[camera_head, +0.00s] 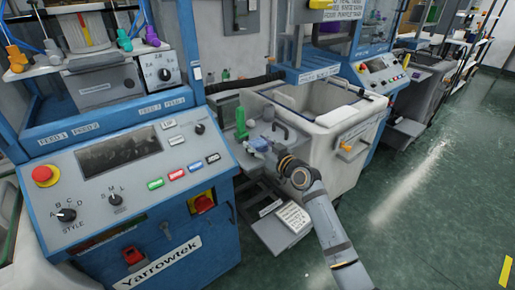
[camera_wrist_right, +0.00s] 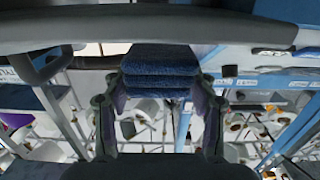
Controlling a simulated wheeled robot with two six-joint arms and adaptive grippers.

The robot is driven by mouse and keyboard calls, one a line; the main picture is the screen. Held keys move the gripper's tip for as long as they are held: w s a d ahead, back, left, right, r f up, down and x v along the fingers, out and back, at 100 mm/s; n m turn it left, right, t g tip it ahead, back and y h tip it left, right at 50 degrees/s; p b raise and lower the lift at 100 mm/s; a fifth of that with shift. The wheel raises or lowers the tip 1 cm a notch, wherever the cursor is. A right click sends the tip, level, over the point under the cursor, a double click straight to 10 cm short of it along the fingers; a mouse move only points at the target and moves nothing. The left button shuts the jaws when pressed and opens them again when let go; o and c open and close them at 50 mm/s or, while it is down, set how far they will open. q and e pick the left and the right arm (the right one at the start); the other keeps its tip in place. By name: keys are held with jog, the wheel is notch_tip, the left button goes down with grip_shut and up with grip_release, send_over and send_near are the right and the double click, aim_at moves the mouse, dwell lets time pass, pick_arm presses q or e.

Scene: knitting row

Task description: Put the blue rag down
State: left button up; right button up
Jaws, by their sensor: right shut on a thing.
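The blue rag (camera_wrist_right: 160,62) looks folded in layers and sits between the fingertips of my right gripper (camera_wrist_right: 160,95) in the right wrist view. In the head view my right gripper (camera_head: 267,149) is over a small grey ledge between the blue machine and the pale tub. A small blue patch of the rag (camera_head: 258,144) shows at its fingertips there. I cannot tell whether the rag touches the ledge. My left gripper is not in view.
A green object (camera_head: 241,123) stands upright close beside my right gripper. The pale tub (camera_head: 349,171) is to the right, and the blue Yarrowtek machine (camera_head: 225,218) to the left. A grey tray with a paper label (camera_head: 293,216) is below.

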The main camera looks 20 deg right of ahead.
jog(key=shift+f, duration=0.8)
jog(key=o, duration=1.2)
jog(key=shift+f, duration=0.1)
jog(key=shift+r, duration=0.2)
jog(key=p+v, duration=0.1)
jog(key=v, duration=1.1)
